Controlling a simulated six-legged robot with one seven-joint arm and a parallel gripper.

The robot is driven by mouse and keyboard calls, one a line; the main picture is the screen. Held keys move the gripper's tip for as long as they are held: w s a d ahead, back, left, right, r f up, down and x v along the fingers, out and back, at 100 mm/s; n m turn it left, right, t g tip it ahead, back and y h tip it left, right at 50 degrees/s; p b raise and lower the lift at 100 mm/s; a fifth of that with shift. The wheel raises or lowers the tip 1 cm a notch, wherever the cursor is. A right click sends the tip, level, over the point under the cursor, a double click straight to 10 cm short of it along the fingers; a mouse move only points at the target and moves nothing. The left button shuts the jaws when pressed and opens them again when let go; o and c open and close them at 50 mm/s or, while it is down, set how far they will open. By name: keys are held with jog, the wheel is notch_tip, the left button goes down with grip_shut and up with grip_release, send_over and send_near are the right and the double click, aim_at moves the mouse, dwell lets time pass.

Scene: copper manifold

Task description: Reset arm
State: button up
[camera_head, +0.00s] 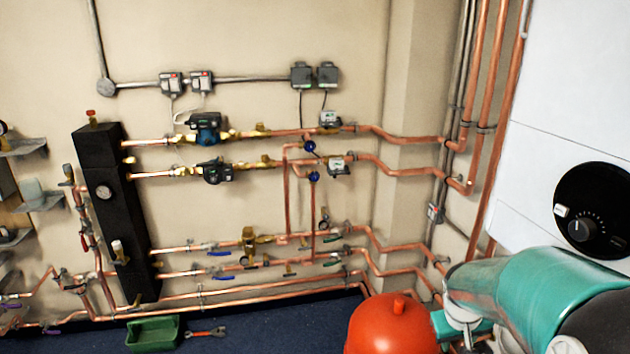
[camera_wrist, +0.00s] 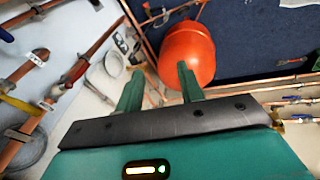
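My gripper (camera_wrist: 160,92) shows in the wrist view as two green fingers on a dark bar. The fingers stand apart with nothing between them, and the red-orange tank (camera_wrist: 187,55) is in view beyond them. In the head view my teal arm reaches in at the lower right, beside the same red tank (camera_head: 392,325). The gripper's fingers cannot be made out in the head view.
Copper pipes (camera_head: 290,290) run along the beige wall to a black manifold (camera_head: 113,210) at left. A green tray (camera_head: 153,333) and a red-handled tool (camera_head: 206,332) lie on the blue floor. A white boiler with a black dial (camera_head: 592,210) stands close at right, near my arm.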

jog(key=s+a+r+t+y, duration=0.2)
jog(key=s+a+r+t, duration=0.1)
jog(key=s+a+r, duration=1.1)
jog(key=a, duration=0.3)
jog(key=shift+s+a+y, duration=0.25)
jog(key=shift+s+y, duration=0.05)
jog(key=shift+s, duration=0.05)
jog(key=shift+w+r, duration=0.1)
